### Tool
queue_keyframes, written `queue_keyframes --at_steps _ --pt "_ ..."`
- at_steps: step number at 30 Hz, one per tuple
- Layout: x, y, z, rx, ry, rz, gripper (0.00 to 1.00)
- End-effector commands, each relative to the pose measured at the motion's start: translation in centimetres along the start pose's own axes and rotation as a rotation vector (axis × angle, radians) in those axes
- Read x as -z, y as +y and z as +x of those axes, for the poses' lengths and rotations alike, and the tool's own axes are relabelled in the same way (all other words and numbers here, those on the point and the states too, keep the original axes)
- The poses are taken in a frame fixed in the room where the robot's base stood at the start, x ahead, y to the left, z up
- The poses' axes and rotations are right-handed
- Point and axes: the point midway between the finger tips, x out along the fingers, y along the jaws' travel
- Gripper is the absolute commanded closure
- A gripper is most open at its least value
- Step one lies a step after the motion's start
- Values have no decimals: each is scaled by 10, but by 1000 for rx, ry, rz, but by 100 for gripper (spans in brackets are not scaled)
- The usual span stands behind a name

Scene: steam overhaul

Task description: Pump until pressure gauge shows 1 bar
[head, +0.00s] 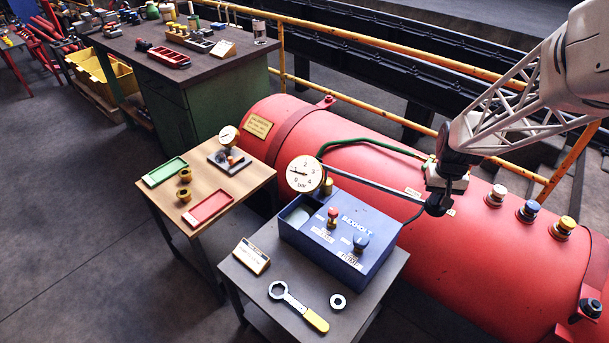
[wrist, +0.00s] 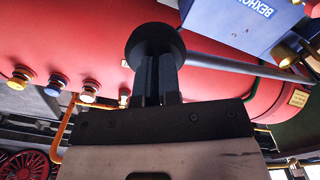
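The pressure gauge (head: 305,174) is a round white dial marked in bar, standing at the back left of the blue pump box (head: 340,228). Its dark needle points to the left, on the low side of the scale; the exact value is too small to read. A grey pump lever (head: 372,181) runs from the box to the right, over the red boiler. It also shows in the wrist view (wrist: 240,66). My gripper (head: 438,198) is at the lever's outer end. In the wrist view its fingers (wrist: 158,84) close around the black handle (wrist: 155,42).
A spanner (head: 298,305), a ring nut (head: 338,301) and a small sign (head: 252,256) lie on the grey table before the box. A green hose (head: 370,144) crosses the red boiler (head: 480,255). Valve knobs (head: 528,210) stand to the right. A yellow railing (head: 400,56) runs behind.

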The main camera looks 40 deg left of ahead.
Motion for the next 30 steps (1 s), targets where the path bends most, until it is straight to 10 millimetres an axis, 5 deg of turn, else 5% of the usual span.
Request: queue_keyframes --at_steps 30 --pt "0 -1 37 0 -1 0 100"
